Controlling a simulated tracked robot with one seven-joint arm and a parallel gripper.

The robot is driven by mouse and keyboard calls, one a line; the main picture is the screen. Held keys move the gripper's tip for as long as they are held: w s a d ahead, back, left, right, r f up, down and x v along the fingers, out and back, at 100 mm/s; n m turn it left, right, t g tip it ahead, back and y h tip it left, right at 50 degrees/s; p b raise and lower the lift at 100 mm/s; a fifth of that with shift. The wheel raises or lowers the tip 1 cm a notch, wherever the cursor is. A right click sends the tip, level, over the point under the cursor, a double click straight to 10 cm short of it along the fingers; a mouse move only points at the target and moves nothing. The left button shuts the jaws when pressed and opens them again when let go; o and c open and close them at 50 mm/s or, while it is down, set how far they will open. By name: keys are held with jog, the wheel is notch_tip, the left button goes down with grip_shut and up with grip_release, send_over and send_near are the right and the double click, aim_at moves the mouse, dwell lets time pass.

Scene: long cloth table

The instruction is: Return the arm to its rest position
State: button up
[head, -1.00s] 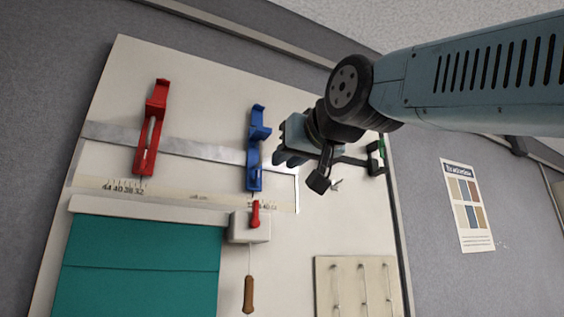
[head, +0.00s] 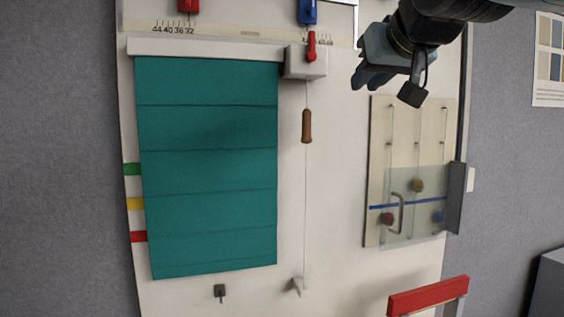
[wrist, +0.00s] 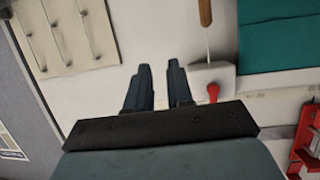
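My gripper (head: 362,78) is at the upper right of the head view, in front of the pale board (head: 345,190). In the wrist view my gripper's two dark fingers (wrist: 159,68) stand a little apart, with only the board showing between them. It is open and empty. Most of my arm lies outside the head view. In the wrist view a white block with a red lever (wrist: 213,92) lies just right of the fingers in the picture. I cannot tell how far off it is.
A teal blind (head: 210,170) hangs on the board, with a cord and brown handle (head: 306,126) beside it. A panel with wires and a clear cover (head: 412,215) is at right. A red-topped object (head: 428,296) stands low in front.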

jog(key=s+d+f+g, duration=0.2)
jog(key=d+f, duration=0.1)
jog(key=f, duration=0.8)
jog(key=s+d+f+m+g+h, duration=0.1)
jog(key=s+d+f+g, duration=0.1)
jog(key=f, duration=0.9)
jog(key=s+d+f+m+g+h, duration=0.1)
jog(key=s+d+f+g, duration=0.2)
jog(key=f, duration=0.8)
jog(key=shift+s+d+f+g, duration=0.25)
jog(key=shift+s+g, duration=0.2)
jog(key=shift+g, duration=0.25)
